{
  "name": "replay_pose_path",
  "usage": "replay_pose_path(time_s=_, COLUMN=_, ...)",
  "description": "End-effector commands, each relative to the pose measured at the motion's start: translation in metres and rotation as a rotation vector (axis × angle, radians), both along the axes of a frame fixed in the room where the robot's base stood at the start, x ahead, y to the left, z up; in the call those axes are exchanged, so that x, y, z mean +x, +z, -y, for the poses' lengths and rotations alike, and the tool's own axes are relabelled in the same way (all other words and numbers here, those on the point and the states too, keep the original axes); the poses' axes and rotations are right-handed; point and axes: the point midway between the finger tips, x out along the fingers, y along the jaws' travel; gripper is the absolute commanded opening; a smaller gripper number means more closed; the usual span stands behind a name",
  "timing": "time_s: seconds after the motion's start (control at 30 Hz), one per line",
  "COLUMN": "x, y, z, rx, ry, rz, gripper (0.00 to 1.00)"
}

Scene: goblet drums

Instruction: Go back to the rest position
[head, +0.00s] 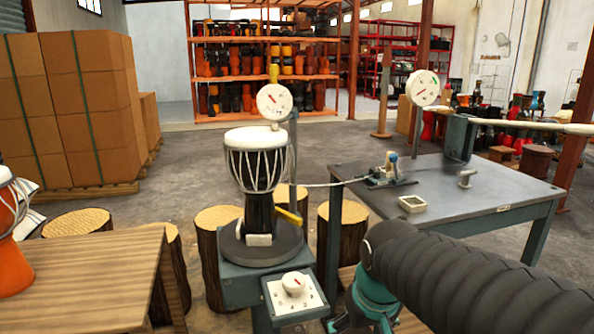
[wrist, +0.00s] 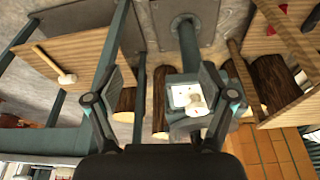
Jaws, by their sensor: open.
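My gripper (wrist: 162,82) shows in the wrist view with its two dark fingers spread wide and nothing held between them. The control box with a white knob (wrist: 194,103) appears beyond the right finger, which overlaps its edge; I cannot tell whether they touch. A white-topped goblet drum (head: 258,160) stands upright on a round dark plate (head: 262,246) on the stand, left of my arm.
The knob box (head: 293,296) is on the stand's front. A wooden table (head: 85,270) is left, with log stools (head: 215,240) between. A mallet (wrist: 55,66) lies on wood.

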Motion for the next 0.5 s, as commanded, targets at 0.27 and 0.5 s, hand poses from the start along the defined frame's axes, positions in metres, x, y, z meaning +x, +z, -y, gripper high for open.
replay_pose_path(time_s=0.27, x=-0.072, y=-0.012, z=0.033, rx=0.017, ry=-0.103, rz=0.097, gripper=0.82)
replay_pose_path(time_s=0.5, x=-0.091, y=0.004, z=0.046, rx=0.022, ry=-0.151, rz=0.19, gripper=0.82)
